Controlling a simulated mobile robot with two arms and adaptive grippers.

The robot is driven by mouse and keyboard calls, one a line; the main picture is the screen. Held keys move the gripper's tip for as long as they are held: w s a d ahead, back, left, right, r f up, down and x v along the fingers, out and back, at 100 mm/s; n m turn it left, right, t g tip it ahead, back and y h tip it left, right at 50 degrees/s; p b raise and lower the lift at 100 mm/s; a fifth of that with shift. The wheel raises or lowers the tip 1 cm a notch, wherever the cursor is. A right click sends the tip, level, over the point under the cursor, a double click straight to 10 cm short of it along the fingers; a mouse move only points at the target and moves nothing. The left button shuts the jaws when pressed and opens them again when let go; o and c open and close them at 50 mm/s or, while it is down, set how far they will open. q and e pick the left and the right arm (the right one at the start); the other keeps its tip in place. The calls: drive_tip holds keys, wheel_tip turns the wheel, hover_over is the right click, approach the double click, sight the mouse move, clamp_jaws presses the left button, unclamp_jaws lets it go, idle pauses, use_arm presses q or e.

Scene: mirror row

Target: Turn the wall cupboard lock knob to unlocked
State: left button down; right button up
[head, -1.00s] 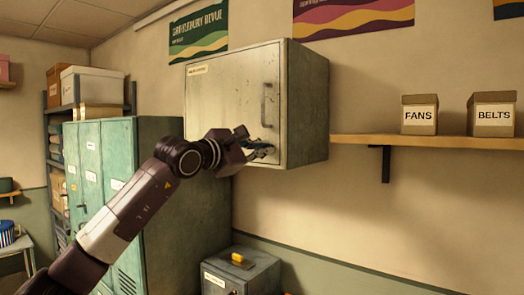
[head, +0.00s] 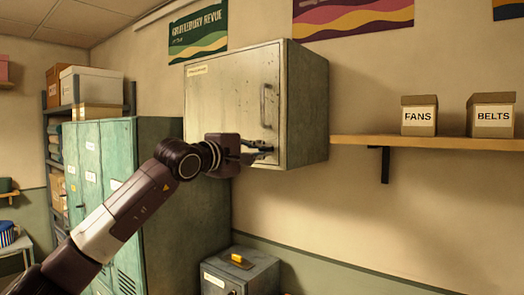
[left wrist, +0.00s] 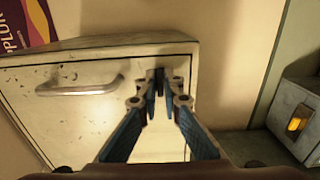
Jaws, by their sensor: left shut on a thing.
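The wall cupboard (head: 225,105) is a worn pale metal box with its door shut and a vertical bar handle (head: 265,105). My left gripper (head: 265,151) is at the lower right of the door, below the handle. In the left wrist view the gripper (left wrist: 160,95) has its blue-padded fingers drawn together at a small dark lock knob (left wrist: 158,77), near the door's edge. It is shut on the knob. The fingers hide most of the knob, and its lock position cannot be read. My right gripper is not in view.
Green lockers (head: 110,165) stand left, below the cupboard. A low grey cabinet (head: 255,275) with an orange-yellow item (head: 241,261) on top is below. A wooden shelf (head: 430,142) right of the cupboard holds FANS (head: 419,117) and BELTS (head: 493,116) boxes.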

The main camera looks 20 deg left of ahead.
use_arm(q)
drive_tip(key=shift+f, duration=0.1)
idle(0.4)
drive_tip(key=c, duration=2.1)
unclamp_jaws()
drive_tip(key=shift+d, duration=0.1)
drive_tip(key=v, duration=1.2)
